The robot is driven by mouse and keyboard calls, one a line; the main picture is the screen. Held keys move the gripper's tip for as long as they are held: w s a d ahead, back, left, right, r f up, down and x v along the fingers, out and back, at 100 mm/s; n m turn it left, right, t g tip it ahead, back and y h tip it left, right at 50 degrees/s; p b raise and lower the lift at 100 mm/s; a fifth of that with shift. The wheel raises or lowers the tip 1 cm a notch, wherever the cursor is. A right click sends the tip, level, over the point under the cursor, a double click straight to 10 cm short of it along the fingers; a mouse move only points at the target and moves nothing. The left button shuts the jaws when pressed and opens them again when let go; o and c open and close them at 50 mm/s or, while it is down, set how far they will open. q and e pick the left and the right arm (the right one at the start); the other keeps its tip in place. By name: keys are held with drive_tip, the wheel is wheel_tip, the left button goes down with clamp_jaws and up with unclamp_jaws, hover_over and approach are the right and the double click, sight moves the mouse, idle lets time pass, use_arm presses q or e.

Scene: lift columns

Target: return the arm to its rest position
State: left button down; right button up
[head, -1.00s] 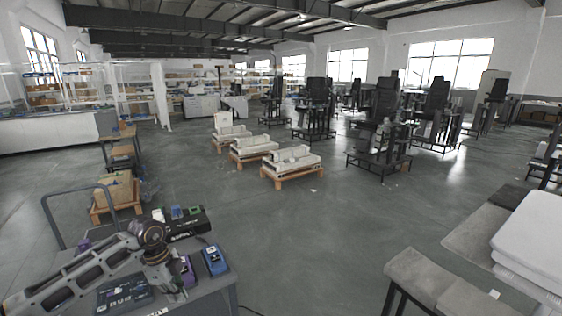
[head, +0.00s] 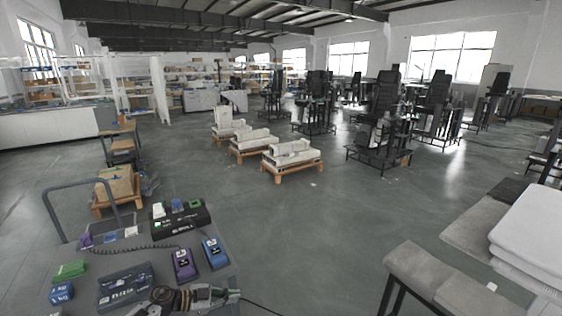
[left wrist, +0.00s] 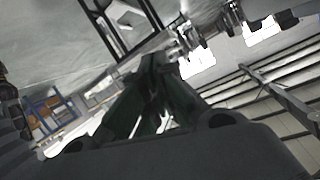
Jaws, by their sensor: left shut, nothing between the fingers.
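My left gripper (head: 222,296) is low in the head view, at the bottom edge, by the near right corner of a grey cart top (head: 215,278). In the left wrist view its dark fingers (left wrist: 157,68) come together at their tips, shut with nothing between them. Most of the left arm is below the frame. My right gripper and arm do not show.
On the cart are a black case (head: 180,221), a dark box (head: 124,286), a purple device (head: 185,264), a blue device (head: 215,253) and a green block (head: 69,271). A padded stool (head: 425,280) stands at right. Floor between is clear.

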use_arm(q)
drive_tip(key=s+a+f+n+t+y, duration=0.25)
drive_tip(key=s+a+f+n, duration=0.2)
drive_tip(key=f, duration=0.65)
drive_tip(key=s+a+f+n+t+y, duration=0.1)
drive_tip(key=s+a+f+n+y, duration=0.3)
drive_tip(key=f, duration=0.6)
drive_tip(key=s+a+f+n+t+y, duration=0.1)
drive_tip(key=s+a+f+n+y, duration=0.4)
drive_tip(key=f, duration=0.6)
drive_tip(key=s+f+g+y, duration=0.1)
drive_tip(key=s+f+g, duration=0.1)
drive_tip(key=s+f, duration=0.55)
drive_tip(key=s+f+g, duration=0.2)
drive_tip(key=s+f, duration=0.2)
drive_tip(key=s, duration=0.7)
drive_tip(key=s+d+f+g, duration=0.1)
drive_tip(key=s+f+g, duration=0.1)
drive_tip(key=s, duration=0.9)
drive_tip(key=s+d+f+g, duration=0.2)
drive_tip(key=s+f+g, duration=0.1)
drive_tip(key=s, duration=0.8)
drive_tip(key=shift+s+d+f+n, duration=0.15)
drive_tip(key=shift+d+f+n, duration=0.05)
drive_tip(key=shift+f+n, duration=0.25)
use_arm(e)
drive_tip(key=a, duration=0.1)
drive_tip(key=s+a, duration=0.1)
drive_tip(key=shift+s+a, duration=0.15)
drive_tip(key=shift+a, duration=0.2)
